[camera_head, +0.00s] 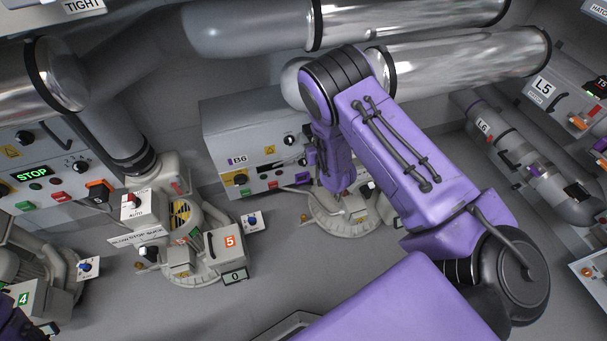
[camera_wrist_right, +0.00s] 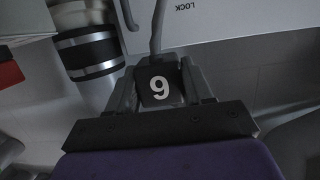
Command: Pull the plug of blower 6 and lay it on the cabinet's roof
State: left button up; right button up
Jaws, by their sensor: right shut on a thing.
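The cabinet marked B6 (camera_head: 225,137) stands at mid-back in the head view, its roof bare on the visible left part. Blower 6's rounded base (camera_head: 335,227) is just right of it, largely hidden by my right arm. My right gripper (camera_wrist_right: 161,85) is shut on a dark plug (camera_wrist_right: 160,98) whose numeral reads as 9, a 6 upside down, as the LOCK label is inverted too. A grey cable rises from the plug. In the head view the right gripper is beside the cabinet's front; the plug's socket is not discernible. A purple part of my left arm (camera_head: 14,324) shows at bottom left; its jaws do not show.
Blower 5 (camera_head: 222,243) stands left of the cabinet, with a control box reading STOP (camera_head: 33,174) farther left. Large metal pipes (camera_head: 250,25) cross above and behind the cabinet. Unit L5 (camera_head: 548,92) is at right. Grey floor (camera_head: 320,280) is open in front.

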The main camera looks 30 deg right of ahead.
jog(key=shift+r+p, duration=1.9)
jog(key=shift+r, duration=0.6)
jog(key=w+a, duration=0.2)
jog(key=a, duration=0.8)
jog(key=w+a+b, duration=0.1)
jog(key=w+a, duration=0.2)
jog(key=a, duration=0.8)
jog(key=shift+a, duration=0.2)
jog(key=shift+w, duration=0.1)
jog(key=shift+w+r+b+x, duration=0.1)
jog(key=shift+r+b+x, duration=0.35)
jog(key=shift+b+x, duration=1.2)
jog(key=shift+w+r+b+x, duration=0.1)
jog(key=shift+r+b+x, duration=0.55)
jog(key=shift+x, duration=1.7)
jog(key=shift+w+r+b+x, duration=0.1)
jog(key=shift+r+b+x, duration=0.1)
jog(key=shift+b+x, duration=1.6)
jog(key=shift+w+d, duration=0.2)
jog(key=shift+w, duration=0.3)
